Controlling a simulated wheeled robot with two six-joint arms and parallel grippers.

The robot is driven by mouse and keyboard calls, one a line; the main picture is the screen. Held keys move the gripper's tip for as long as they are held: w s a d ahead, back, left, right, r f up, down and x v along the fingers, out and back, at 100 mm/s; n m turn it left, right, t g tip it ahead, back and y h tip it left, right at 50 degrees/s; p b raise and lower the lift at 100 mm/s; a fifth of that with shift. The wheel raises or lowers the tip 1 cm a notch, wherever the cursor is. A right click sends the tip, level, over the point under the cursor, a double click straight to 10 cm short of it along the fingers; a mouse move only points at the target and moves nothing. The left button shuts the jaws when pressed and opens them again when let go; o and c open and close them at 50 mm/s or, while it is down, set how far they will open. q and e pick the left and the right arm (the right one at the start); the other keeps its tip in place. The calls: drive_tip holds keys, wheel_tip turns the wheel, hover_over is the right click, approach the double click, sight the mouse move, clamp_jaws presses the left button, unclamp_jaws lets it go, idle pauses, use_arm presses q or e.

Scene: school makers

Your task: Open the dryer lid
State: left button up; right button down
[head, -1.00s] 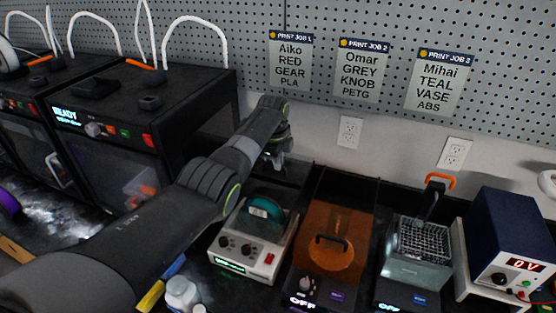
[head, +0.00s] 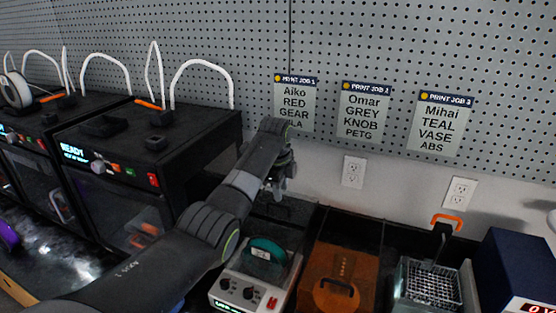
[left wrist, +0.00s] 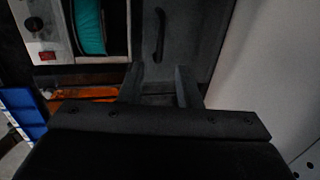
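The dryer (head: 240,290) is a white box with dark knobs and a red switch at the bottom middle of the head view. A teal spool (head: 266,250) sits in its bay and looks uncovered. In the left wrist view the dryer (left wrist: 48,28) and spool (left wrist: 88,28) are at the top left. Beside them is a dark grey panel (left wrist: 182,45) with a black bar handle (left wrist: 160,35), which looks like the lid swung back. My left gripper (head: 279,188) is behind the dryer. Its fingers (left wrist: 160,84) are apart and empty, near the panel and clear of the handle. My right gripper is out of view.
An orange-lidded box (head: 322,262) and a wire-basket unit (head: 430,284) stand to the right of the dryer, with a blue power supply (head: 515,270) beyond. Black printers (head: 150,150) stand to the left. The pegboard wall (head: 360,50) closes off the back.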

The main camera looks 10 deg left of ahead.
use_arm(q)
wheel_tip(320, 180, up, 11)
drive_tip(key=s+b, duration=0.2)
drive_tip(key=shift+r, duration=0.2)
drive_tip(key=shift+s+a, duration=0.1)
